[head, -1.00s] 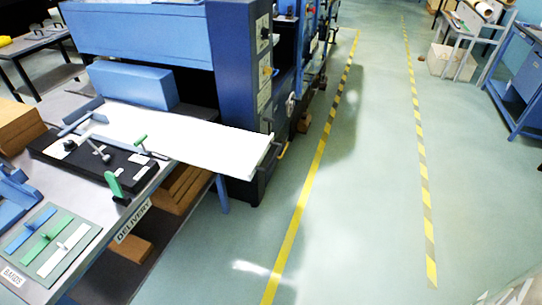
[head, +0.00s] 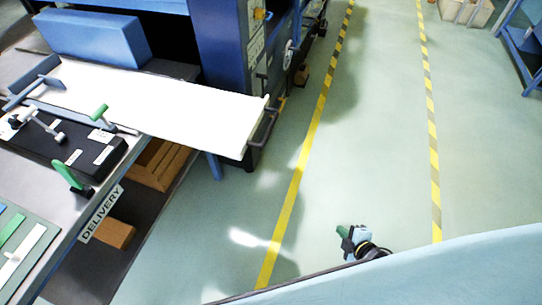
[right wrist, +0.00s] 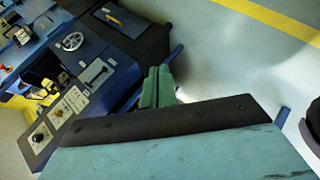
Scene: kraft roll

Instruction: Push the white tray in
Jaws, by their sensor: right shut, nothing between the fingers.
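The white tray (head: 170,108) is a long flat white slab. In the head view it lies across the delivery table and sticks out to the right past the table's edge, over the floor. A dark bar handle (head: 264,130) is at its outer right end. My right gripper (head: 342,233), with green fingertips, is above the floor, right of and nearer than the handle, clear of the tray. In the right wrist view its green fingers (right wrist: 158,87) are together with nothing between them. I cannot make out the tray there. My left gripper is out of view.
The blue machine (head: 228,45) stands behind the tray. The delivery table (head: 128,172) holds a black block (head: 75,150) with green-handled levers. Open floor with yellow-striped lines (head: 301,165) lies to the right. A handwheel (right wrist: 72,41) shows in the right wrist view.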

